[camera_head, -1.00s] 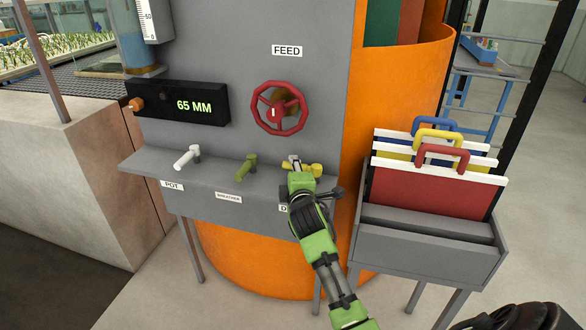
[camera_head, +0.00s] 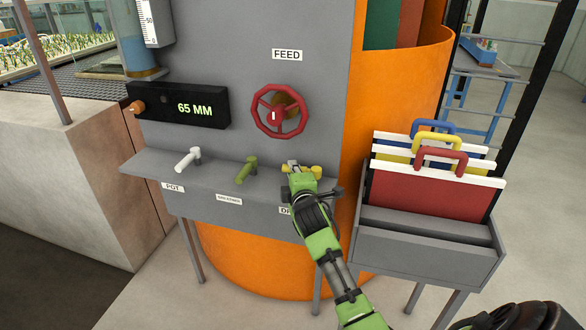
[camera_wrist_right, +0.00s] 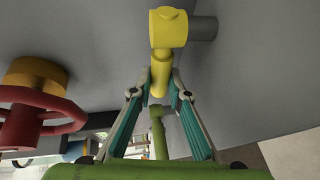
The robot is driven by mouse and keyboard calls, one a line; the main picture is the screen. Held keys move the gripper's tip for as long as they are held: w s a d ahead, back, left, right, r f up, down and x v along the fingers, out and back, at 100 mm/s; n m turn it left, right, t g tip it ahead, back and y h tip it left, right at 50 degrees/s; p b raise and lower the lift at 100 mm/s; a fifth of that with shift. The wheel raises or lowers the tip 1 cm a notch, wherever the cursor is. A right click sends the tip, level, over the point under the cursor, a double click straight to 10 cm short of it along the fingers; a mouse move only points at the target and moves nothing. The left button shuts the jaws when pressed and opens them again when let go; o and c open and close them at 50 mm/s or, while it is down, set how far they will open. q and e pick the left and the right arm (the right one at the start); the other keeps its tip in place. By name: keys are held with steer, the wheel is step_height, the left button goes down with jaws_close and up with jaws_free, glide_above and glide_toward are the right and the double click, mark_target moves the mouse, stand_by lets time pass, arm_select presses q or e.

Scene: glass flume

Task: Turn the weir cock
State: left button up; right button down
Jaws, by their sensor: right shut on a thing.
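Three cocks sit on the grey ledge: a white one (camera_head: 188,159), an olive green one (camera_head: 245,171) and a yellow one (camera_head: 316,172). No legible label reads weir; the label below the yellow cock is mostly hidden by my arm. My right gripper (camera_head: 293,166) is at the yellow cock. In the right wrist view, the yellow cock (camera_wrist_right: 167,28) has its handle pointing down between the fingers of my right gripper (camera_wrist_right: 160,88), which are shut on it. The green cock (camera_wrist_right: 157,135) shows beyond the fingers. My left gripper is not in view.
A red FEED handwheel (camera_head: 257,118) stands on the panel just above the ledge; it also shows at left in the right wrist view (camera_wrist_right: 30,112). A black display (camera_head: 205,103) reads 65 MM. A grey rack (camera_head: 425,250) of handled boards stands close to the right of my arm.

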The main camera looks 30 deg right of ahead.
steer(key=y+p, duration=0.1)
steer(key=s+n+y+p, duration=0.1)
steer(key=p, duration=0.1)
steer(key=shift+a+r+n+t, duration=0.15)
steer(key=shift+r+n+t, duration=0.15)
steer(key=shift+t, duration=0.1)
steer(key=shift+s+a+n+y+p, duration=0.2)
steer(key=shift+n+y+p, duration=0.3)
steer(key=shift+y+p, duration=0.25)
steer(key=shift+s+a+f+n+t+y+p, duration=0.15)
steer(key=shift+s+n+y+p, duration=0.15)
steer(key=shift+y, duration=0.2)
steer(key=shift+s+d+r+n+t+y+p, duration=0.1)
steer(key=shift+n+t+y+p, duration=0.1)
steer(key=shift+n+y, duration=0.25)
steer(key=shift+s+a+f+n+y, duration=0.2)
steer(key=shift+n+y, duration=0.25)
steer(key=shift+y, duration=0.45)
steer(key=shift+s, duration=0.1)
steer(key=c, duration=1.9)
jaws_free()
steer(key=s+r, duration=0.2)
steer(key=s, duration=0.9)
steer(key=shift+s+d, duration=0.15)
steer(key=shift+s, duration=0.25)
